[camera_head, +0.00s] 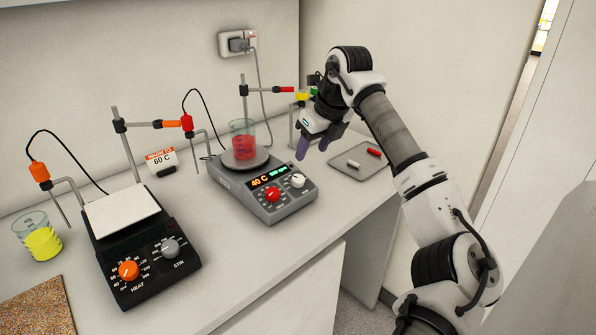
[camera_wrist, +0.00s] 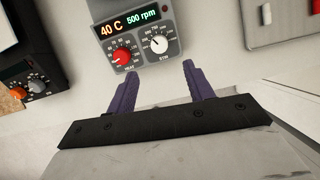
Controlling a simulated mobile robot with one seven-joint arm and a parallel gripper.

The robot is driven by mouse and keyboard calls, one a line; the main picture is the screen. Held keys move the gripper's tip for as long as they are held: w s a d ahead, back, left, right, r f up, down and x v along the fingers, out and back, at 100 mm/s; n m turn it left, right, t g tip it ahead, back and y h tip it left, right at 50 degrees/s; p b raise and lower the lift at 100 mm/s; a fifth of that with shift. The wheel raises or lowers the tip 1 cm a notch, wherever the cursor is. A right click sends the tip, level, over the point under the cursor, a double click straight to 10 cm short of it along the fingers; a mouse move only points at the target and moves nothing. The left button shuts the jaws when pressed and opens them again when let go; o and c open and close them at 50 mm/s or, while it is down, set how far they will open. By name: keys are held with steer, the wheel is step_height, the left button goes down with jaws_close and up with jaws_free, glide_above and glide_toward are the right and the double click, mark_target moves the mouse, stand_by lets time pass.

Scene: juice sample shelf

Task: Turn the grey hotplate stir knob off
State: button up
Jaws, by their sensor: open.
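The grey hotplate (camera_head: 280,201) stands on the bench, with a beaker of red liquid (camera_head: 244,141) on its round plate. Its display (camera_head: 269,177) is lit; in the wrist view the display (camera_wrist: 131,20) reads 40 C and 500 rpm. The white stir knob (camera_head: 297,181) sits right of the red heat knob (camera_head: 272,194). In the wrist view the stir knob (camera_wrist: 158,44) lies ahead of the fingers, its pointer turned up the dial. My gripper (camera_head: 315,148) is open and empty, above the bench right of the hotplate, apart from the knob. It also shows in the wrist view (camera_wrist: 157,80).
A black hotplate (camera_head: 150,262) with orange and grey knobs stands at the left, beside a beaker of yellow liquid (camera_head: 42,242). A grey tray (camera_head: 345,171) with red and white pieces lies at the right. A 60 C sign (camera_head: 160,159) and clamp stands are behind.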

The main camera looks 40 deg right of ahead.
mark_target(299, 178)
steer(key=p+x, duration=0.2)
steer(key=x, duration=0.9)
steer(key=shift+w+r, duration=0.1)
steer(key=c, duration=1)
steer(key=shift+o, duration=0.2)
steer(key=shift+n, duration=0.4)
steer(key=shift+d+n+b, duration=0.1)
steer(key=shift+n+b, duration=0.6)
steer(key=n+b, duration=0.1)
steer(key=n, duration=0.2)
steer(key=shift+b, duration=0.35)
steer(key=n, duration=0.7)
steer(key=shift+r+y+b, duration=0.1)
steer(key=shift+y+b, duration=0.2)
steer(key=shift+b, duration=0.1)
